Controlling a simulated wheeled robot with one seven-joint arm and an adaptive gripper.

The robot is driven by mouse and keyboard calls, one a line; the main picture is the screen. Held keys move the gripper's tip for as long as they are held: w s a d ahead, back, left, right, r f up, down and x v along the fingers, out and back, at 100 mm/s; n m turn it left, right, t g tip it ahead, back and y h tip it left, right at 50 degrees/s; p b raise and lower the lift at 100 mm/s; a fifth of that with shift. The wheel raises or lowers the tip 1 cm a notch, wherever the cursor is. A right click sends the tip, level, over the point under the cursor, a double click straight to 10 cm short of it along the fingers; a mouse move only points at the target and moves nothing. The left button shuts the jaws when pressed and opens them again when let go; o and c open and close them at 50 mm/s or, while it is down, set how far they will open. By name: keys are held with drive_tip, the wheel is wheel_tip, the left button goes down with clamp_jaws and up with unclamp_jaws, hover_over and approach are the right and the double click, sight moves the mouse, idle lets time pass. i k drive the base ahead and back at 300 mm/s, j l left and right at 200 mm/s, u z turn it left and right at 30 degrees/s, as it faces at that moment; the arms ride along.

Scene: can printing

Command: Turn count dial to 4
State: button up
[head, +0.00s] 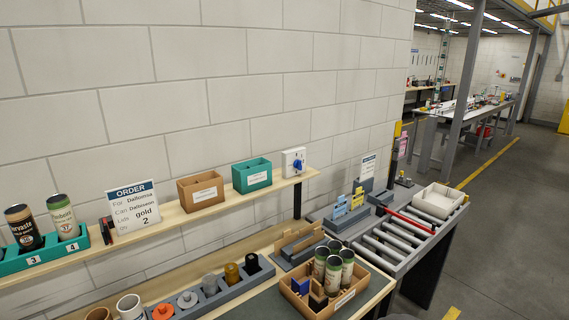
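A white box with a blue dial knob (298,166) stands at the right end of the wooden wall shelf, against the block wall. It looks like the count dial. Its markings are too small to read, so I cannot tell which number it points to. My gripper is not in view. An order card (133,207) on the shelf reads "gold" and "2" in its lower lines.
A teal bin (252,176) and a brown bin (200,188) stand left of the dial on the shelf (165,232). Below are a grey peg rack (228,296) and a brown box of cans (343,302). A roller conveyor (395,240) with a white tray (438,201) is at right.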

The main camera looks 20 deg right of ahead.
sight(298, 165)
drive_tip(key=i+l+z, duration=0.1)
drive_tip(key=i+l, duration=0.9)
